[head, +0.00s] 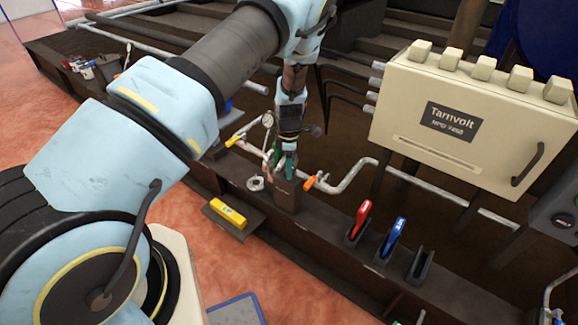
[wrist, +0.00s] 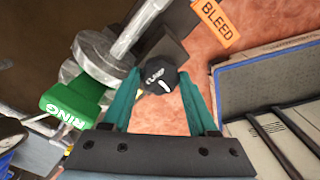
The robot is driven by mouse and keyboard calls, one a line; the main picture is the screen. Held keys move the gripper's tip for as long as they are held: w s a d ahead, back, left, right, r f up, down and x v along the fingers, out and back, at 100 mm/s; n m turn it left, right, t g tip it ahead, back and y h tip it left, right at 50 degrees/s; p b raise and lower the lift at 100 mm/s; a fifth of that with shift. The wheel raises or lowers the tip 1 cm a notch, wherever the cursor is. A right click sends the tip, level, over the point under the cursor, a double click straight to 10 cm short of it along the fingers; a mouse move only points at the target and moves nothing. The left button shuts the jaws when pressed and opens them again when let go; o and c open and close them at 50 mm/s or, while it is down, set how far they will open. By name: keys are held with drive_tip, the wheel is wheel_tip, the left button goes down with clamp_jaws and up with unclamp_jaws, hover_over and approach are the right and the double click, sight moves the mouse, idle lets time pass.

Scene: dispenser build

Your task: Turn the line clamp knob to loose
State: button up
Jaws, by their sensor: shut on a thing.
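The line clamp knob (wrist: 160,76) is a black knob with white lettering and a short white pointer mark, seen in the wrist view. My gripper (wrist: 161,82) has its two teal fingers on either side of it, shut on it. In the head view my gripper (head: 284,164) is down at the top of a dark post (head: 287,197) on the bench rail, and the knob is hidden there. I cannot read the knob's setting against any loose mark.
A green RING tag (wrist: 72,103) and a metal pipe fitting (wrist: 100,58) are close left of the fingers. An orange BLEED tag (wrist: 216,22) is near. A pale Tarnvolt box (head: 465,125) stands at right. Red (head: 359,219) and blue (head: 394,236) handled tools stand in holders.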

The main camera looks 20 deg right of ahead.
idle(0.3)
drive_tip(key=o, duration=1.4)
drive_tip(key=shift+r, duration=5.4)
